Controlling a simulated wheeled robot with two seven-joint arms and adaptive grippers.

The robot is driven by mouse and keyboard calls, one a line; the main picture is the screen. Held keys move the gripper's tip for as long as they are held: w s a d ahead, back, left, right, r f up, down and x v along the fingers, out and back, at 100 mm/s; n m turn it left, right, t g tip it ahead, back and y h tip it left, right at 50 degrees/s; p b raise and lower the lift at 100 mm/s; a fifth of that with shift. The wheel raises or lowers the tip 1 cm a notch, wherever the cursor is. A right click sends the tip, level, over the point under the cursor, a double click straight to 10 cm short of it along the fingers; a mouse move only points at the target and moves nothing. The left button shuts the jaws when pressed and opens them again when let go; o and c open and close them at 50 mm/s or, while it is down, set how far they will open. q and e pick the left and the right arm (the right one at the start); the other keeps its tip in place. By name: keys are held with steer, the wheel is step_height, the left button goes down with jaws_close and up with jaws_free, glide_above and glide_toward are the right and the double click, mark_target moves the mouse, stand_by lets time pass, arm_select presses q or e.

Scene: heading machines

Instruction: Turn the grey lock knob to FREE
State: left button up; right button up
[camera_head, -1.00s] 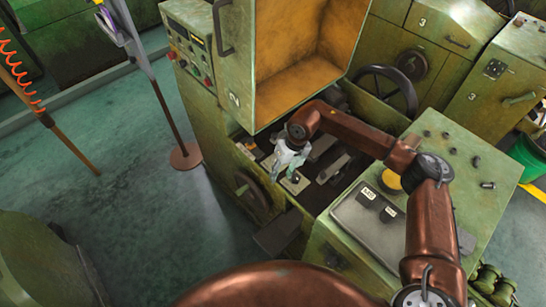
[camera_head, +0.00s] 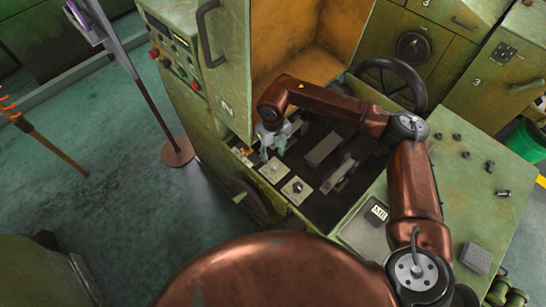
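Inside the open machine bay, two pale square plates lie near its front left edge. The nearer plate (camera_head: 297,190) has a small dark knob at its middle. The farther plate (camera_head: 272,171) has a small greyish knob. I cannot tell which is the lock knob, and no FREE marking is readable. My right gripper (camera_head: 272,146) points down just beyond the farther plate, partly over another light part at the bay's edge. Its fingers are small and blurred into the background, so their opening is unclear. My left gripper is out of view.
A raised green guard (camera_head: 232,75) with an orange inside stands behind and left of the gripper. A black handwheel (camera_head: 397,80) is behind my forearm. Dark bars (camera_head: 325,148) lie in the bay. A green top with bolts (camera_head: 470,185) is at right.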

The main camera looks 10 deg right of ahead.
mark_target(274, 166)
steer(key=f, duration=0.3)
steer(key=shift+s+d+f, duration=0.15)
steer(key=shift+d, duration=0.1)
step_height(274, 166, down, 4)
steer(key=shift+r, duration=0.2)
steer(key=shift+f, duration=0.25)
steer(key=c, duration=0.7)
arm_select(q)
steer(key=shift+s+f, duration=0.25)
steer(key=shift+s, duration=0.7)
arm_select(e)
jaws_close()
